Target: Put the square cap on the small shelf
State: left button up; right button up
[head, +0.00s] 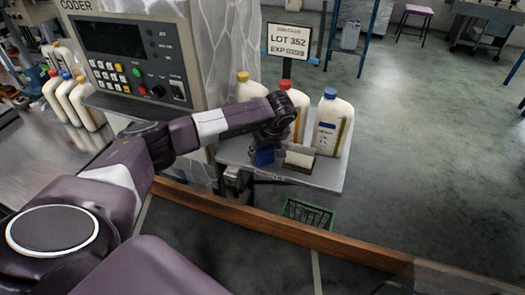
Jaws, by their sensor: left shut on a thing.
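My left arm reaches across from the lower left, and my left gripper (267,143) is at its end, pointing down over the left part of the small grey shelf (325,176). The gripper is shut on a small dark blue piece (262,157), which I take to be the square cap. Its shape is mostly hidden, and I cannot tell whether it touches the shelf. My right gripper is not in view.
Jugs with yellow (243,77), red (286,84) and blue (330,93) caps stand at the shelf's back. A brown holder with a pale insert (299,158) is just right of the gripper. A sign (289,40) stands behind. A green basket (307,214) is below.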

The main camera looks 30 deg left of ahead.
pick_arm(q)
jog(key=o, duration=1.1)
jog(key=shift+f, duration=0.1)
jog(key=shift+r, duration=0.3)
jog(key=shift+d+r, duration=0.15)
jog(key=shift+r, duration=0.1)
jog(key=b+v, duration=0.3)
jog(key=v, duration=0.8)
jog(key=shift+s+r+b, duration=0.1)
jog(key=shift+s+b, duration=0.05)
jog(key=shift+b, duration=0.2)
